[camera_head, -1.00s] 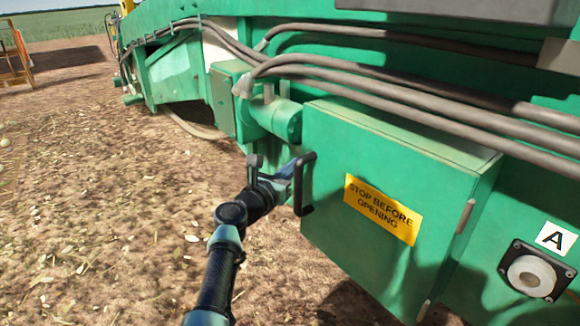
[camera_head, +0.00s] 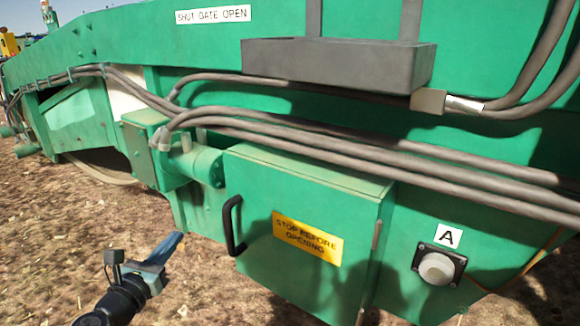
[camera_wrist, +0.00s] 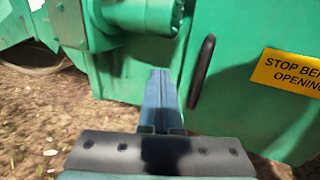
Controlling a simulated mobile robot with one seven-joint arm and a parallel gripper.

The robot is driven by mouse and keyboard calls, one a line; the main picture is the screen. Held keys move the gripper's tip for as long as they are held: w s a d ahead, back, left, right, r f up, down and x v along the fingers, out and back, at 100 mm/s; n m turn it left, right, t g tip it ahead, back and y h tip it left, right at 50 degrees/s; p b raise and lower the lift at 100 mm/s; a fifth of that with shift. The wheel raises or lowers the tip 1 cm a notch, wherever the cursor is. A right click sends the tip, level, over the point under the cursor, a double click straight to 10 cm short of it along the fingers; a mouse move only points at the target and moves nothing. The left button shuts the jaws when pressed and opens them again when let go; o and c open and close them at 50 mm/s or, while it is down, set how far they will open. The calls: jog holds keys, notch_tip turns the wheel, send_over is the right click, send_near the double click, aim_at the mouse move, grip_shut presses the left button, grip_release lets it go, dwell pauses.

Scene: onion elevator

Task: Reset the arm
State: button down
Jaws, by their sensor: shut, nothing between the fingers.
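My gripper (camera_head: 168,246) is at the lower left of the head view, low over the soil, with its fingers together and nothing between them. In the wrist view the shut fingers (camera_wrist: 158,100) point ahead, just left of the black handle (camera_wrist: 201,70). The handle, also in the head view (camera_head: 231,225), is on the left part of a green cabinet door (camera_head: 300,270). The fingers are apart from the handle in the head view. The door bears a yellow "STOP BEFORE OPENING" label (camera_head: 307,241) and looks closed.
Grey cables (camera_head: 330,148) run along the green machine above the cabinet. A grey tray (camera_head: 335,65) juts out higher up. A round white knob (camera_head: 437,268) under an "A" sign (camera_head: 448,236) is right of the cabinet. A green cylinder (camera_wrist: 140,14) is close ahead. Open soil (camera_head: 60,235) is at left.

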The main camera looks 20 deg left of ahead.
jog(key=w+d+r+n+t+y, duration=0.1)
jog(key=d+r+n, duration=0.3)
jog(key=r, duration=0.6)
jog(key=w+d+r+n+t+y, duration=0.1)
jog(key=d+r+n+t, duration=0.3)
jog(key=d+r, duration=0.3)
jog(key=w+d+r+n+t+y, duration=0.1)
jog(key=d+r+n, duration=0.5)
jog(key=r, duration=0.7)
jog(key=shift+d+r+t+y+p, duration=0.2)
jog(key=shift+t+y+p, duration=0.1)
jog(key=shift+t, duration=0.5)
jog(key=s+d+r+n+t+h+p, duration=0.1)
jog(key=s+d+r+n+h, duration=0.1)
jog(key=s+d+r+n, duration=0.55)
jog(key=s+d+r+n+h, duration=0.35)
jog(key=d+n, duration=0.25)
jog(key=d, duration=0.4)
jog(key=s+d+r+n+t+h+p, duration=0.1)
jog(key=s+d+r+n+h, duration=0.1)
jog(key=s+d+r+n, duration=0.55)
notch_tip(320, 180, up, 35)
jog(key=w+m+p, duration=0.1)
jog(key=p, duration=3.5)
jog(key=shift+w+d+f+y+p, duration=0.2)
jog(key=shift+w+d+y+p, duration=0.15)
jog(key=shift+d+p, duration=0.1)
